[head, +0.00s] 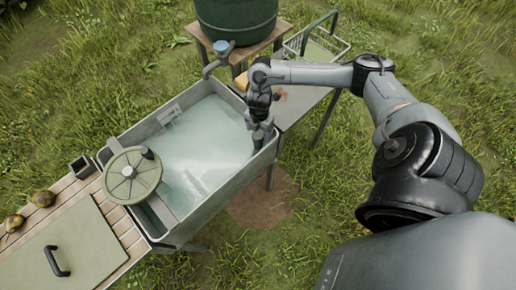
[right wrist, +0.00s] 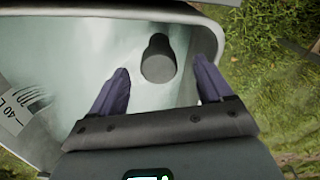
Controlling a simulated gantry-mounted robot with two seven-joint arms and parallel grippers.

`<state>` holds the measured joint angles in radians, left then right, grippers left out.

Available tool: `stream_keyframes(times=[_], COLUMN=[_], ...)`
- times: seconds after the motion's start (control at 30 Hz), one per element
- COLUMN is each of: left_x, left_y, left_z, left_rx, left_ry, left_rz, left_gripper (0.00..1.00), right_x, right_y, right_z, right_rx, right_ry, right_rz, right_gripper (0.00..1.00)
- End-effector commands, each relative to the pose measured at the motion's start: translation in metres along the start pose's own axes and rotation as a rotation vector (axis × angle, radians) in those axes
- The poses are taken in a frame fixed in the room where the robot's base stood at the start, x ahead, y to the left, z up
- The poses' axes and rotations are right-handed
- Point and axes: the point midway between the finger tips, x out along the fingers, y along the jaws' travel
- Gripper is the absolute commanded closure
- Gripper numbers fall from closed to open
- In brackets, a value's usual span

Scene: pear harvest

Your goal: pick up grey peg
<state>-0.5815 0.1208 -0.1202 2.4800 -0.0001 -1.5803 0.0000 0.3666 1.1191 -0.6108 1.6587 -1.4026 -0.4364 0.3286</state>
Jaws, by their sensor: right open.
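A grey peg (right wrist: 158,62) shows in the right wrist view, inside the tub and just beyond the space between my fingers. It looks like a short dark cylinder with a narrower end. My right gripper (right wrist: 160,90) is open, with one finger to each side of the peg and apart from it. In the head view my right gripper (head: 262,133) is over the right end of the water-filled tub (head: 213,192). The peg cannot be made out there, behind the gripper. My left gripper is not in view.
A round green lid-like wheel (head: 131,176) sits across the tub's left end. A wooden counter (head: 133,238) with a green board and pears (head: 43,198) is at the lower left. A tap (head: 217,58) and dark green barrel (head: 236,18) stand behind the tub.

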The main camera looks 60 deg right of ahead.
Motion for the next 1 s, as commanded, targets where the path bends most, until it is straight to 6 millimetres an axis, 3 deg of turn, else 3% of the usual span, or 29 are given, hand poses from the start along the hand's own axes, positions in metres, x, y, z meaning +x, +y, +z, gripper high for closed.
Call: stream_keyframes(times=[0.3,0.57,1.0], left_x=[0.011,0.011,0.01], left_y=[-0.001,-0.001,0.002], left_z=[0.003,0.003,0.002], left_rx=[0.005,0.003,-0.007], left_ry=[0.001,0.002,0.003], left_rz=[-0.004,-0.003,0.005], left_gripper=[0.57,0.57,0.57], right_x=[0.04,0.042,0.042], right_y=[0.002,0.002,0.002], right_z=[-0.002,-0.001,-0.001], right_rx=[0.0,0.001,0.0], right_ry=[0.0,-0.001,-0.001], right_rz=[-0.001,0.0,0.0], right_gripper=[0.21,0.21,0.85])
